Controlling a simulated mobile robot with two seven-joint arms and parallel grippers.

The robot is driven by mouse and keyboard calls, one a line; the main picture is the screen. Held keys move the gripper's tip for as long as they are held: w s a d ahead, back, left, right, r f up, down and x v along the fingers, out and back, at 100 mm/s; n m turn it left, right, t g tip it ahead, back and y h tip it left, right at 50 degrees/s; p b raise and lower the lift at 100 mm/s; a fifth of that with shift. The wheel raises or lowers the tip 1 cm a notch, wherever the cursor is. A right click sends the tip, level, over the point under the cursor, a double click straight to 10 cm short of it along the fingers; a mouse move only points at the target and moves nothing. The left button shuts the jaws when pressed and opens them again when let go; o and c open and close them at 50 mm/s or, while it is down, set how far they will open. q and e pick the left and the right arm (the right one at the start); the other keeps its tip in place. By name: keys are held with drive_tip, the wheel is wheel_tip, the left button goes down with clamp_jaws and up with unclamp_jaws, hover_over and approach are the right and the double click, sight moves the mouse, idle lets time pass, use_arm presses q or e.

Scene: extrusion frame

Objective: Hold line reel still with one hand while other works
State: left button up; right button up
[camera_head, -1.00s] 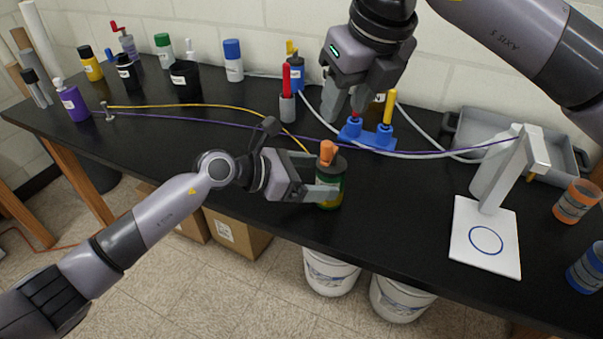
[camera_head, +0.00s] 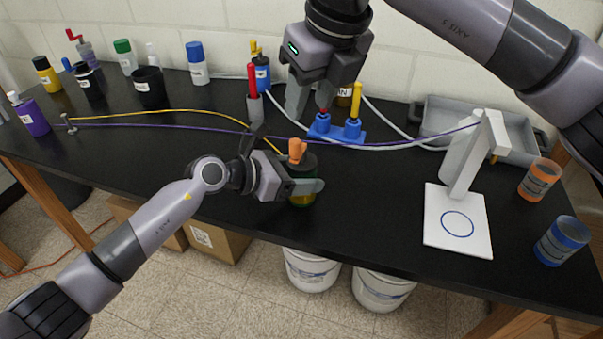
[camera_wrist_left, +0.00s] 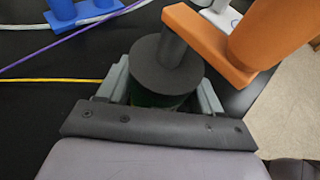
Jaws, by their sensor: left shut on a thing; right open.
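The line reel (camera_head: 303,197) is a dark green and yellow cylinder with a black top and an orange crank knob, standing near the bench's front edge. A yellow line (camera_head: 170,111) runs from it toward a small metal post at the left. My left gripper (camera_head: 306,186) is shut around the reel from the left. In the left wrist view the reel's dark round top (camera_wrist_left: 166,64) sits between the fingers, with the orange crank (camera_wrist_left: 225,45) above it. My right gripper (camera_head: 311,103) is open and empty, above and behind the reel, over the blue valve block.
The blue valve block (camera_head: 336,130) has red and yellow handles. A purple line (camera_head: 390,147) crosses behind the reel to a white stand (camera_head: 459,222) at right. Several bottles and cups line the back left. A grey tray (camera_head: 425,122) and two banded cans are at right.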

drive_tip(key=n+t+y, duration=0.4)
drive_tip(key=t+y, duration=0.3)
drive_tip(key=y, duration=0.6)
approach(300, 143)
drive_tip(key=x, duration=1.1)
